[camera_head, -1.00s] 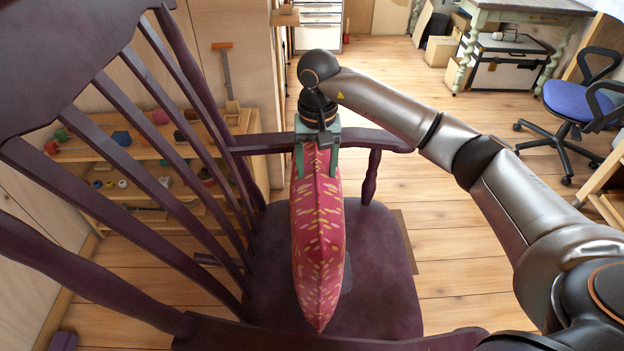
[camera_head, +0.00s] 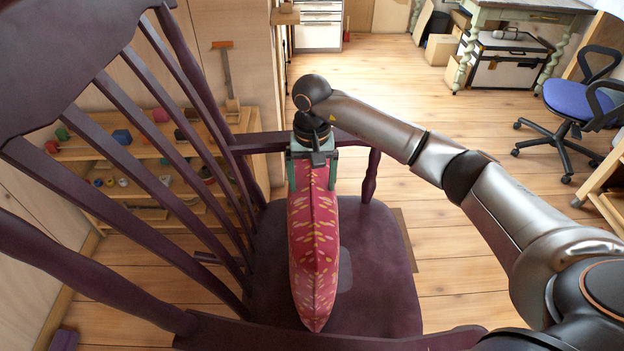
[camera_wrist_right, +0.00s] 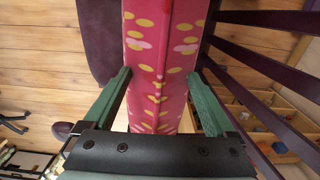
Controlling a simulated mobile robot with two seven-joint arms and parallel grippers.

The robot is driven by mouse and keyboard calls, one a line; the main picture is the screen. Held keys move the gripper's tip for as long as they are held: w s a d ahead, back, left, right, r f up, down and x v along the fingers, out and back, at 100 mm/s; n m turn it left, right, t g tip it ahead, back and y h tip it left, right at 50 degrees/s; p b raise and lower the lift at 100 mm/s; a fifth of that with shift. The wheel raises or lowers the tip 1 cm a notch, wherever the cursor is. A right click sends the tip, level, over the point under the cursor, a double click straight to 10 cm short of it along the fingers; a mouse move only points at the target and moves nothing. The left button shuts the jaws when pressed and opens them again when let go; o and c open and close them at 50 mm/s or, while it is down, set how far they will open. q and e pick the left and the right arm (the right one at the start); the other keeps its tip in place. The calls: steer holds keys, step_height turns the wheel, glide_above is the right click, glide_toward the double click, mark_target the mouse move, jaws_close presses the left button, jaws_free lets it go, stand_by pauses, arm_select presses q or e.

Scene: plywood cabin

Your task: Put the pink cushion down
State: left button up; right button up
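The pink cushion (camera_head: 316,240), red-pink with yellow flecks, stands on edge above the seat of a dark purple chair (camera_head: 385,275). My right gripper (camera_head: 312,186) comes from above and is shut on the cushion's upper end, with one green finger on each side. In the right wrist view the cushion (camera_wrist_right: 160,45) runs between the fingertips of the gripper (camera_wrist_right: 161,76). Whether the cushion's lower edge touches the seat cannot be told. My left gripper is not in view.
The chair's slatted back (camera_head: 150,150) rises on the left, and its armrest (camera_head: 262,142) runs behind the gripper. Low shelves (camera_head: 100,205) with small items stand beyond the slats. A blue office chair (camera_head: 580,100) is at the right, with open floor between.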

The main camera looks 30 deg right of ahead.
steer(key=shift+o, duration=0.3)
steer(key=shift+r, duration=0.15)
steer(key=shift+r, duration=0.3)
step_height(320, 180, up, 11)
steer(key=shift+r, duration=0.2)
steer(key=shift+s+f, duration=0.1)
